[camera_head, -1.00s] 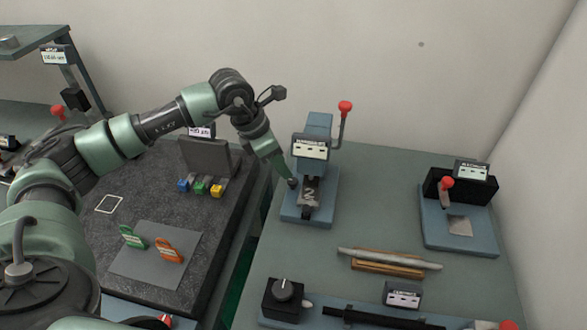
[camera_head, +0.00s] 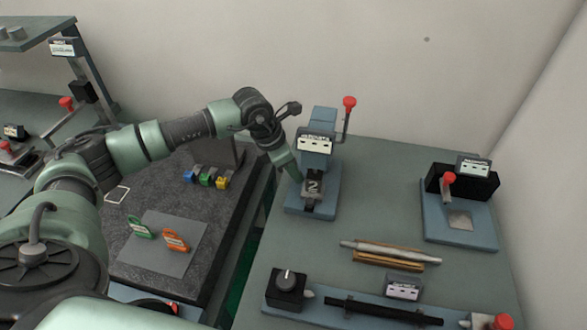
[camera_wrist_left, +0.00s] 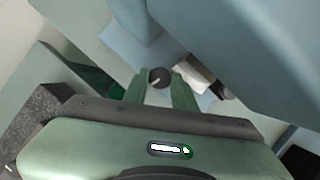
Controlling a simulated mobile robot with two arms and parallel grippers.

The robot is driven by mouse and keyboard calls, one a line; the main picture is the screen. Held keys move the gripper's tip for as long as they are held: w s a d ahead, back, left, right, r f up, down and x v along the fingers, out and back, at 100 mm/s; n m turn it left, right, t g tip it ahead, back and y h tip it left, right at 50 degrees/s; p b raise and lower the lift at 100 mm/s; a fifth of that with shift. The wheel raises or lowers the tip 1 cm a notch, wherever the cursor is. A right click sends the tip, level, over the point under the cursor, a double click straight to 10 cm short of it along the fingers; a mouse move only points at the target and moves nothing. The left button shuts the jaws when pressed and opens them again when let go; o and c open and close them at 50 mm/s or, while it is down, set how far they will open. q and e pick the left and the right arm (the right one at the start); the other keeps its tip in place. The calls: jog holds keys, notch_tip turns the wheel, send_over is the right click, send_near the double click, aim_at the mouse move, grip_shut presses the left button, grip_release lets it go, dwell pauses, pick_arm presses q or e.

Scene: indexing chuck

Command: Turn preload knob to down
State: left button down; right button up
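A small dark knob (camera_wrist_left: 158,77) with a pale pointer line shows in the left wrist view, on the blue base of the middle press (camera_head: 326,160). My left gripper (camera_head: 299,181) is at the left side of this press, pointing down. In the wrist view its two green fingers (camera_wrist_left: 159,85) are apart, with the knob between their tips; I cannot tell whether they touch it. In the head view the gripper hides this knob. Another black knob (camera_head: 286,280) stands on a box at the front. My right gripper is not in view.
The press has a red-topped lever (camera_head: 349,103) and a label plate (camera_head: 316,143). A pale rod (camera_head: 390,252) lies on a wooden holder in front. A blue fixture (camera_head: 460,233) stands at the right. A dark slab (camera_head: 214,256) is at the left, across a gap.

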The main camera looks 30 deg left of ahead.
pick_arm(q)
jog(key=shift+w+f+m+g+b, duration=0.15)
jog(key=shift+m+b, duration=0.25)
jog(key=shift+b, duration=0.2)
jog(key=shift+f+m+g+b, duration=0.15)
jog(key=shift+m+b, duration=0.25)
jog(key=shift+b, duration=0.2)
jog(key=m+b, duration=0.1)
jog(key=b, duration=0.1)
jog(key=m+g+h+b, duration=0.1)
jog(key=m, duration=0.1)
jog(key=shift+w+a+r+m+b, duration=0.1)
jog(key=shift+w+m+b, duration=0.05)
jog(key=shift+m+b, duration=0.2)
jog(key=m+g+b, duration=0.1)
jog(key=m+b, duration=0.2)
jog(key=shift+w+r, duration=0.1)
jog(key=shift+w+r+m+g+b, duration=0.15)
jog(key=shift+m+g+b, duration=0.9)
jog(key=shift+m, duration=0.9)
jog(key=c, duration=1.4)
grip_release()
